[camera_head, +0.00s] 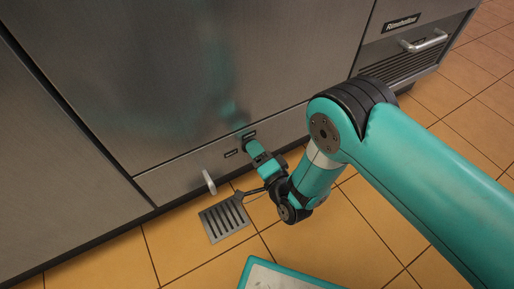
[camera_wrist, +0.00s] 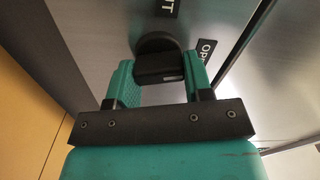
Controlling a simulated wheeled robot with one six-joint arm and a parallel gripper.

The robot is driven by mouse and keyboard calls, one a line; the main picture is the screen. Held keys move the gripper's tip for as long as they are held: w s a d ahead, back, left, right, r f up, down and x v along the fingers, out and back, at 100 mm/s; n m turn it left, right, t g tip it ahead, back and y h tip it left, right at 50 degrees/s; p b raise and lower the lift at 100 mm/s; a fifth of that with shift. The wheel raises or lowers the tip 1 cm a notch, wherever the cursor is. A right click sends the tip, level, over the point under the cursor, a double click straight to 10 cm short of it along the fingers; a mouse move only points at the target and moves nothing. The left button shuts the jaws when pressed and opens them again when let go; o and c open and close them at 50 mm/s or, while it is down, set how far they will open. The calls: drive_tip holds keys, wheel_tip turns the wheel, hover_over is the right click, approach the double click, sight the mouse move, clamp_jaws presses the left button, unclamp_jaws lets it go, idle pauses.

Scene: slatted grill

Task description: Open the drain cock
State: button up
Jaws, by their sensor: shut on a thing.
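The drain cock's black handle (camera_wrist: 158,66) sits against the steel front in the wrist view. It stands between the two teal fingers of my gripper (camera_wrist: 160,80), which is shut on it. A label ending in "UT" (camera_wrist: 167,7) is above the handle and a label starting "OP" (camera_wrist: 206,50) is to its right. In the head view my gripper (camera_head: 252,147) is against the low steel panel, beside two small dark labels (camera_head: 231,153), and hides the handle. A pale spout (camera_head: 208,182) points down from the panel, left of my gripper.
A slatted floor drain (camera_head: 224,219) lies in the orange tiles below the spout. Steel cabinet fronts (camera_head: 150,90) fill the back. A metal bar handle (camera_head: 424,41) is on a louvred unit at upper right.

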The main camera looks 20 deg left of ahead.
drive_tip(key=shift+m+p, duration=0.8)
drive_tip(key=shift+m, duration=0.8)
drive_tip(key=o, duration=0.9)
drive_tip(key=p+v, duration=1.6)
drive_tip(key=v, duration=0.1)
drive_tip(key=shift+s+d, duration=0.15)
drive_tip(key=shift+s, duration=0.05)
